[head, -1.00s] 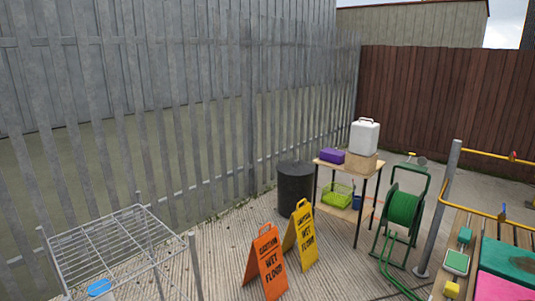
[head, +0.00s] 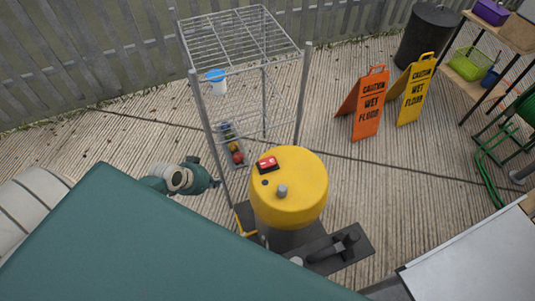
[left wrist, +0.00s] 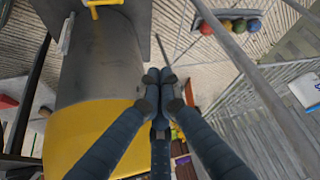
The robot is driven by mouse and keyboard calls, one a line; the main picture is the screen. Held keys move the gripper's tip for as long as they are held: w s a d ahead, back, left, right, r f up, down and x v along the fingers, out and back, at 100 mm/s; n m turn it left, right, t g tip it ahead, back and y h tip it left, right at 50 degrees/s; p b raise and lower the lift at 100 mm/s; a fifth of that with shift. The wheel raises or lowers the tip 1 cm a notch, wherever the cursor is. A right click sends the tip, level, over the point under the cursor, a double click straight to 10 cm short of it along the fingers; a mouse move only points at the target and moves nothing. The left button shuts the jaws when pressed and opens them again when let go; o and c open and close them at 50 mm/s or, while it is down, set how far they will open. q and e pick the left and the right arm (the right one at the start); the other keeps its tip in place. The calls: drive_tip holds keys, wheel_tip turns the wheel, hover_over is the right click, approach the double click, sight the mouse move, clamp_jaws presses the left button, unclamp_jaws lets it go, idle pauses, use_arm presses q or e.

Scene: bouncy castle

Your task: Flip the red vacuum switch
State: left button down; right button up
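A yellow vacuum lid (head: 305,185) with a round grey knob sits on a grey drum in the head view. The red vacuum switch (head: 267,164) is a small red block with white marks, on the lid's far left part. In the left wrist view the vacuum's yellow part (left wrist: 75,140) and grey drum are on the left. My left gripper (left wrist: 159,76) appears shut and empty, its dark fingertips together beside the drum. In the head view my left wrist is left of the vacuum, apart from the switch; its fingers are hard to make out. My right gripper is not in view.
Orange (head: 371,100) and yellow (head: 411,90) wet-floor signs stand right. Floor between them and the vacuum is clear.

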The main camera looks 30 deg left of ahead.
use_arm(q)
drive_tip(key=w+d+r+m+h, duration=0.1)
drive_tip(key=d+r+m, duration=0.1)
drive_tip(key=r, duration=0.6)
drive_tip(key=w+d+r+m+h, duration=0.2)
drive_tip(key=d+r, duration=0.3)
drive_tip(key=r, duration=0.4)
drive_tip(key=w+d+r+m+h, duration=0.1)
drive_tip(key=d+r, duration=0.3)
drive_tip(key=r, duration=0.4)
drive_tip(key=shift+w+r+m+t+h+b, duration=0.3)
drive_tip(key=shift+w+m+t+h, duration=0.15)
drive_tip(key=shift+m, duration=0.35)
drive_tip(key=shift+w, duration=0.1)
drive_tip(key=p, duration=0.2)
hover_over(267, 160)
wheel_tip(267, 160, down, 7)
drive_tip(key=shift+d+r, duration=0.1)
wheel_tip(267, 160, down, 4)
drive_tip(key=shift+r, duration=0.25)
drive_tip(key=shift+f, duration=0.45)
drive_tip(key=shift+p, duration=0.3)
